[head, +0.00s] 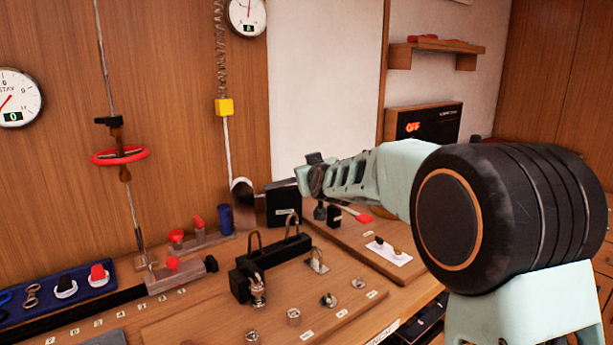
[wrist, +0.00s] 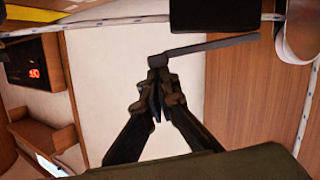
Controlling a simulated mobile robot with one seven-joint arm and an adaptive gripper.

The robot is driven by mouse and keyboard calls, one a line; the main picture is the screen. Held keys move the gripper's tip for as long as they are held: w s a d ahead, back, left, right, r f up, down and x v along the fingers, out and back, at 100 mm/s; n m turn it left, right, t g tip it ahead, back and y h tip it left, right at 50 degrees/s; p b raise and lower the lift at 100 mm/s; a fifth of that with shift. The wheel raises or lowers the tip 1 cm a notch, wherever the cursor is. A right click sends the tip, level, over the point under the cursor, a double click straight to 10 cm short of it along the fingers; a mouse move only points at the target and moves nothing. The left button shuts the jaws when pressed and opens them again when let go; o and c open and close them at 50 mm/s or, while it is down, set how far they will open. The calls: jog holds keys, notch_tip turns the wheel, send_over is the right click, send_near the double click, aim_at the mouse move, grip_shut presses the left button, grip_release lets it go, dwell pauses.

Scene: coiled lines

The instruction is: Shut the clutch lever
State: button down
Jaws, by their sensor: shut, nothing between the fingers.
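The clutch (head: 281,205) is a black box with a pale label on the bench against the back wall, left of my gripper. Its lever (wrist: 210,48) is a slim grey bar with a thicker block at its end in the wrist view. It sticks out beside the black body (wrist: 197,14). My gripper (wrist: 157,88) is shut and empty, its tips just at the lever's block end; whether they touch I cannot tell. In the head view my gripper (head: 308,177) is above and right of the clutch, and the lever's end is partly hidden by it.
A metal drum (head: 241,188) stands left of the clutch. A black bar with shackles (head: 268,262) is in front of it. The white wall panel (head: 325,75) behind is bare.

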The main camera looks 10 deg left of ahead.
jog(key=shift+w+d+f+b, duration=0.1)
jog(key=shift+d+f+b, duration=0.1)
jog(key=shift+f+b, duration=0.8)
jog(key=shift+d+f, duration=0.1)
jog(key=shift+f, duration=0.2)
jog(key=shift+r, duration=0.1)
jog(key=s+d+r+p, duration=0.2)
jog(key=s+d+r, duration=0.2)
jog(key=s+r, duration=0.3)
jog(key=shift+s, duration=0.95)
